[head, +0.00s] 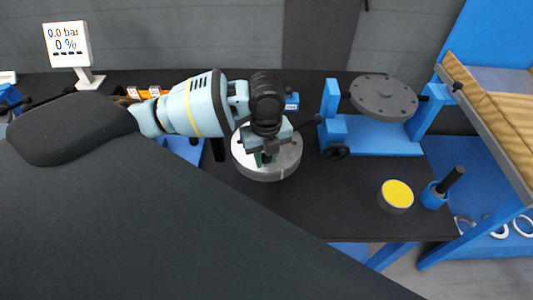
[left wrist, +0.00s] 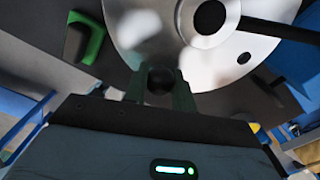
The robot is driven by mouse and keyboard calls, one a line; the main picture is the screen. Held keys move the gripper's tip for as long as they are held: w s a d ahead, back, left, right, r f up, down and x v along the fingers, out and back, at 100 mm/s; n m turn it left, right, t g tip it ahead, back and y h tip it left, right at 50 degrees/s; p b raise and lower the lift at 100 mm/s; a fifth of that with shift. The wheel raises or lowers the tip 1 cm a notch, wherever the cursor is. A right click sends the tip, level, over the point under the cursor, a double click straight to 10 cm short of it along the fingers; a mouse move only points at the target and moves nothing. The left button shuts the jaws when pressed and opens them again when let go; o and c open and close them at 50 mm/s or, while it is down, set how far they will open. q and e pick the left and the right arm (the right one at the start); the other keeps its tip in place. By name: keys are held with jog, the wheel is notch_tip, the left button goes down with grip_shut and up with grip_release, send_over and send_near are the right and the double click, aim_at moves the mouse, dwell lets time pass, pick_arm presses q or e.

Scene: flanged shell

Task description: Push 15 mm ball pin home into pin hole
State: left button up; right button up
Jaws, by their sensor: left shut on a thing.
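The pale metal flanged shell (head: 284,166) is a round disc on the dark bench, partly hidden under my left arm. In the left wrist view its shiny face (left wrist: 140,35) fills the top, with a small dark hole (left wrist: 244,58) right of the fingers. I cannot tell whether this is the pin hole. My left gripper (left wrist: 160,88) is shut on a dark ball-headed part, seemingly the ball pin (left wrist: 160,79), at the disc's near edge. The pin's shank is hidden, so I cannot tell how deep it sits. My right gripper is not in view.
A blue stand with a grey disc (head: 384,96) is at the back right. A yellow-topped puck (head: 397,194) and a blue holder with a black handle (head: 440,188) stand at right. A gauge display (head: 67,44) reads 0.0 bar.

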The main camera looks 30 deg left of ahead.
pick_arm(q)
jog(key=o, duration=1.1)
notch_tip(320, 180, up, 8)
jog(key=shift+f, duration=0.1)
jog(key=shift+f, duration=0.1)
dwell(0.3)
